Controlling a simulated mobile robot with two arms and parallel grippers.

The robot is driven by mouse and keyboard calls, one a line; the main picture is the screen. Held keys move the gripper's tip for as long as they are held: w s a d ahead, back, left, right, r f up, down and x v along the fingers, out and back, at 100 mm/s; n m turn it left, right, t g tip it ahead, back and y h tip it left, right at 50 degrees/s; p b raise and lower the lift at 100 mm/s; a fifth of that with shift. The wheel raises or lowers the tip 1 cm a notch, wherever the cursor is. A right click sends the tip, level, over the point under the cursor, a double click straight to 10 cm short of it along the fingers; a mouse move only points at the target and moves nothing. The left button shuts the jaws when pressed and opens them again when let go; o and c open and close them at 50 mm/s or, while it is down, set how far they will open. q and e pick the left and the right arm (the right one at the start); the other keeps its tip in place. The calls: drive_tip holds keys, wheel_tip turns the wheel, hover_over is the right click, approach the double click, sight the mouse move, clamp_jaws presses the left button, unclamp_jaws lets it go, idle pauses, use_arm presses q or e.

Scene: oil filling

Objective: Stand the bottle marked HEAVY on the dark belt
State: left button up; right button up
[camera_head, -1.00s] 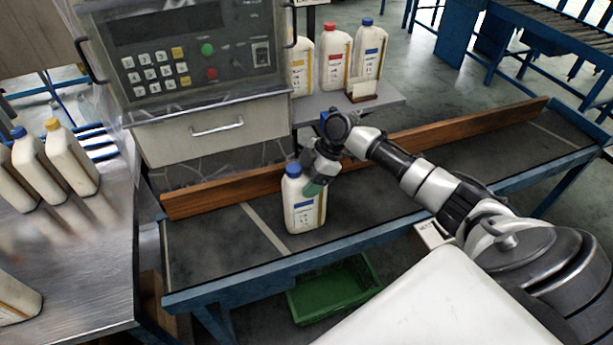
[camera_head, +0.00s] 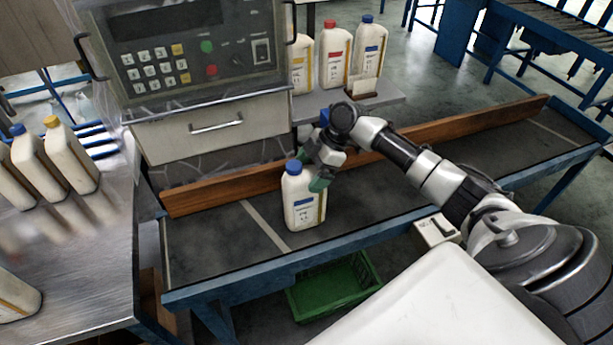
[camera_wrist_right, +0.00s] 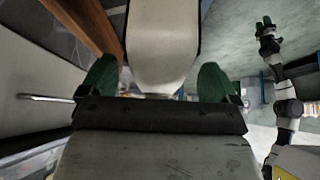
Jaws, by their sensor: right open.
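A white bottle with a blue cap (camera_head: 304,200) stands upright on the dark belt (camera_head: 400,180), near its front edge. Its label is too small to read. My right gripper (camera_head: 320,184) is beside the bottle's upper right side. In the right wrist view the bottle (camera_wrist_right: 163,45) shows ahead of the green fingers of my right gripper (camera_wrist_right: 156,80), which are spread apart. Whether they touch it I cannot tell.
A wooden rail (camera_head: 230,190) runs along the belt's back edge. Several similar bottles stand on the metal table (camera_head: 90,260) at left, and three on a grey shelf (camera_head: 388,107) behind. A green crate (camera_head: 335,290) is below the belt. The belt's right part is clear.

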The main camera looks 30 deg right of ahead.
drive_tip(key=b+v, duration=0.1)
drive_tip(key=v, duration=0.9)
drive_tip(key=shift+b, duration=0.3)
